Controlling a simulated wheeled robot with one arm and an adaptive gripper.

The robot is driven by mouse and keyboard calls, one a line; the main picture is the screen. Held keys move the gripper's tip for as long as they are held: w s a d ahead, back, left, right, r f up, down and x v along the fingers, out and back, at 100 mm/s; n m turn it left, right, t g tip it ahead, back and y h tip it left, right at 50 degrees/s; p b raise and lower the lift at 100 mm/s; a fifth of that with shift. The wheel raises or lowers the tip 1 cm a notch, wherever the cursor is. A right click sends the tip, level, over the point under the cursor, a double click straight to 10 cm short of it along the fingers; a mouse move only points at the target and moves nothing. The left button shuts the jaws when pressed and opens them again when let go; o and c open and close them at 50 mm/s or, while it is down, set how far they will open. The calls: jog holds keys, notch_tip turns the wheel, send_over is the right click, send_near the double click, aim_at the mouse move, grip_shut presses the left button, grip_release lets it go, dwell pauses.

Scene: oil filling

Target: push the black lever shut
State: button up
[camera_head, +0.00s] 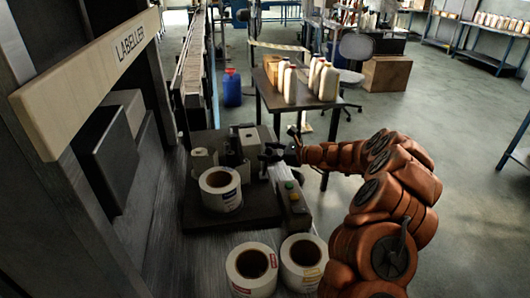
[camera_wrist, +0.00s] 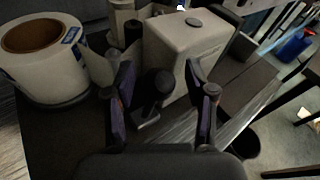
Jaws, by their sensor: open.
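A black lever (camera_wrist: 150,102) with a rounded dark knob shows in the wrist view, beside a pale box-shaped housing (camera_wrist: 190,45). My gripper (camera_wrist: 158,72) is open, with one finger on each side of the lever. I cannot tell whether either finger touches it. In the head view my gripper (camera_head: 277,155) reaches in from the right at the housing's side, and I cannot make out the lever clearly there. The label machine's dark base plate (camera_head: 245,215) carries a large white label roll (camera_head: 220,188), which also shows in the wrist view (camera_wrist: 45,60).
Two more label rolls (camera_head: 252,268) (camera_head: 303,262) stand at the front. A control box (camera_head: 292,205) with coloured buttons is just right of the base plate. A wooden sign (camera_head: 95,75) reads LABELLER. A table (camera_head: 318,112) with bottles stands behind; open floor lies to the right.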

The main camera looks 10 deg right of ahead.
jog(key=v, duration=1.2)
